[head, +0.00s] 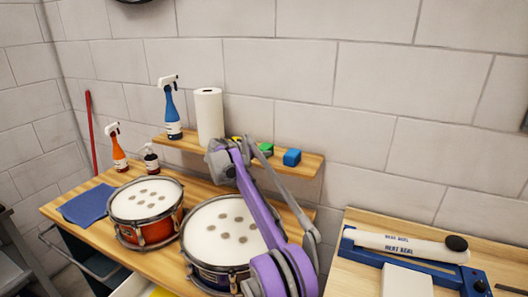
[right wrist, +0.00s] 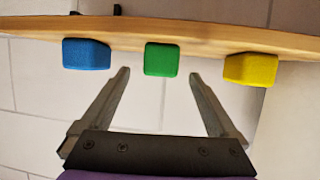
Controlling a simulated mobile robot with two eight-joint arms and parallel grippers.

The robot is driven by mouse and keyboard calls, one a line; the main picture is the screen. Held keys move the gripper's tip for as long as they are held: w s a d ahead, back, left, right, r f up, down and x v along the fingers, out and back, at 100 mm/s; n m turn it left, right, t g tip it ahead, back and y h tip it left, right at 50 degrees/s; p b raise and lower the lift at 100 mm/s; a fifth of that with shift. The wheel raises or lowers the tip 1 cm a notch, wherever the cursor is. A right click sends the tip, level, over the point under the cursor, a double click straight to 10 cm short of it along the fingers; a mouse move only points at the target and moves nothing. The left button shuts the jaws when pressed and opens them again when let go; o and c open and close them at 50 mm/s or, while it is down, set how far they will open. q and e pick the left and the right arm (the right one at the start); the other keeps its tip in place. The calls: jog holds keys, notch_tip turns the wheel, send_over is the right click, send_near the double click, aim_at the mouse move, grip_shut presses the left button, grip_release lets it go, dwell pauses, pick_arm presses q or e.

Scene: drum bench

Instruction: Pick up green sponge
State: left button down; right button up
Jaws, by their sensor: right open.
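The green sponge (right wrist: 161,59) sits on the wooden shelf (right wrist: 205,38), between a blue sponge (right wrist: 86,54) and a yellow sponge (right wrist: 251,69) in the right wrist view. My right gripper (right wrist: 158,76) is open and empty, its two fingers pointing at the shelf. The green sponge lies ahead of the gap between the fingertips, apart from both. In the head view the green sponge (head: 265,149) shows beside my right gripper (head: 224,148), next to the blue sponge (head: 292,157). The yellow sponge (head: 236,139) is mostly hidden there. My left gripper is not in view.
A paper towel roll (head: 209,117) and a blue spray bottle (head: 172,112) stand on the shelf's left part. Two drums (head: 146,198) (head: 222,230) stand on the bench below my right arm. The brick wall is close behind the shelf.

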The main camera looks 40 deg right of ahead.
aim_at(260, 150)
jog(key=x, duration=0.4)
jog(key=shift+w+d+p, duration=0.1)
jog(key=shift+d+p, duration=0.1)
jog(key=shift+p, duration=0.1)
jog(key=shift+w+d+f, duration=0.25)
jog(key=shift+d, duration=0.05)
jog(key=shift+s+a+r, duration=0.1)
jog(key=shift+s, duration=0.05)
jog(key=shift+c, duration=0.2)
jog(key=shift+c, duration=1.2)
jog(key=c, duration=1.1)
